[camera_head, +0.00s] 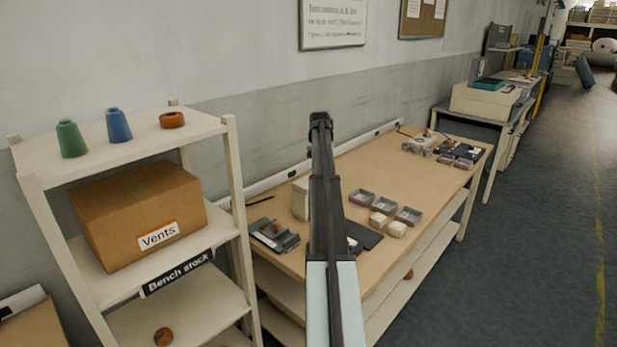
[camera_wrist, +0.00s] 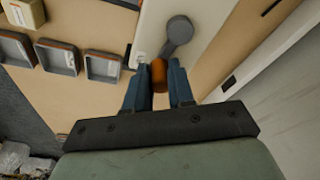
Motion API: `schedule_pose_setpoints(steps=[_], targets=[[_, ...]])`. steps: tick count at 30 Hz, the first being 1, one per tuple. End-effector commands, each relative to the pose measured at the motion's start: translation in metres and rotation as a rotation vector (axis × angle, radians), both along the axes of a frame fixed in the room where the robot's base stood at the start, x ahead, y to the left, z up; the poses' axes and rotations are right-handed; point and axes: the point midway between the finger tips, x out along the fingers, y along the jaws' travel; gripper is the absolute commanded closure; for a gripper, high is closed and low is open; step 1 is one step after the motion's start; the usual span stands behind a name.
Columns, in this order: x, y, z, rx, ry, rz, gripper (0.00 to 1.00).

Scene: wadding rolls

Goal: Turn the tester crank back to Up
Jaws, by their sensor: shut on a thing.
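In the wrist view, the tester crank (camera_wrist: 178,35) is a grey arm with a round hub, mounted on a pale surface (camera_wrist: 205,12) that looks like the tester. Its orange handle (camera_wrist: 159,75) is at the lower end, between the two blue-grey fingers of my gripper (camera_wrist: 159,84). The fingers are shut on this handle. The crank arm slants from the hub down and slightly left in the picture. A small marked label (camera_wrist: 141,60) lies left of the handle, too small to read. In the head view, my arm hides the crank and the gripper's fingertips.
The workbench (camera_head: 375,160) runs along the wall. Several grey trays (camera_head: 361,197) and pale blocks (camera_head: 396,229) lie on it, right of my arm. A pale box (camera_head: 300,198) stands just left of my arm. A shelf rack (camera_head: 238,190) with a Vents carton (camera_head: 140,208) stands at left.

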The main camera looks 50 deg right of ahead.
Motion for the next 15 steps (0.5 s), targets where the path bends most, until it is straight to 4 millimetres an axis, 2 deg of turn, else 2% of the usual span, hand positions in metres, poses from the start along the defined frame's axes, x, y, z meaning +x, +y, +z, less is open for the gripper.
schedule_pose_setpoints(steps=[3, 15], targets=[[0.0104, 0.0005, -0.0013, 0.008, 0.0, 0.003, 0.94], [0.0118, -0.0003, -0.0017, 0.005, 0.002, 0.0, 0.94]])
